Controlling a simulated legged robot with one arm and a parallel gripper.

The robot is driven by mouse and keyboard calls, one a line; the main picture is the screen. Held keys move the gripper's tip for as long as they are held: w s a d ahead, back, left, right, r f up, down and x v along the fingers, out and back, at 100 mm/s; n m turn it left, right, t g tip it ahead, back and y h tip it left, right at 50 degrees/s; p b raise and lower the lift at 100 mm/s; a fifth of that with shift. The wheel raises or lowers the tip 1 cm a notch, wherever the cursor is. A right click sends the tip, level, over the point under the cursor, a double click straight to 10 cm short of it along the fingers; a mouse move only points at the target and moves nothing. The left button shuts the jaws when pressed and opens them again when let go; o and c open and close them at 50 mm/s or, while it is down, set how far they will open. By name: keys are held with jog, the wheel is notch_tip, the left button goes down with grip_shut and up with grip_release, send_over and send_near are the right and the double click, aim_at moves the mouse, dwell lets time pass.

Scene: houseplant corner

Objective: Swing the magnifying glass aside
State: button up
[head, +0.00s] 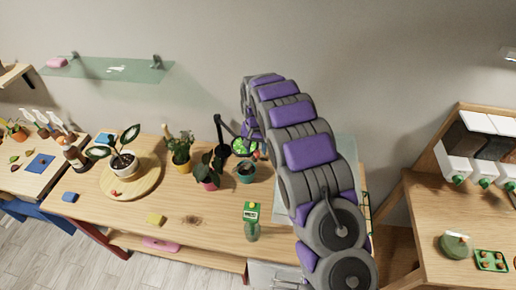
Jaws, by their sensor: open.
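The magnifying glass (242,147) is a round dark-rimmed lens in the middle of the head view, with bright green showing in it. A black jointed stand (219,132) rises just left of it. My arm reaches from the lower right up and over, then bends down toward the lens. My gripper (252,138) is small in view, open, at the lens's upper right edge. I cannot tell whether it touches the rim. Its fingertips are partly hidden.
Potted plants stand close by: a yellow pot (181,166), a pink pot (208,183) and a teal pot (245,175). A green bottle (252,226) stands at the table's front. A round wooden board (146,188) bears a white-potted plant. The table's front middle is mostly clear.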

jog(key=shift+a+f, duration=0.7)
jog(key=shift+d+r, duration=0.15)
jog(key=shift+d, duration=1.05)
jog(key=shift+c, duration=0.4)
jog(key=shift+d, duration=0.25)
jog(key=c, duration=0.3)
jog(key=shift+s+a, duration=0.15)
jog(key=shift+a, duration=0.85)
grip_shut()
jog(key=shift+w+d, duration=0.3)
jog(key=shift+d, duration=0.3)
jog(key=shift+s+a+r, duration=0.1)
jog(key=shift+s+a, duration=0.2)
jog(key=shift+a, duration=0.35)
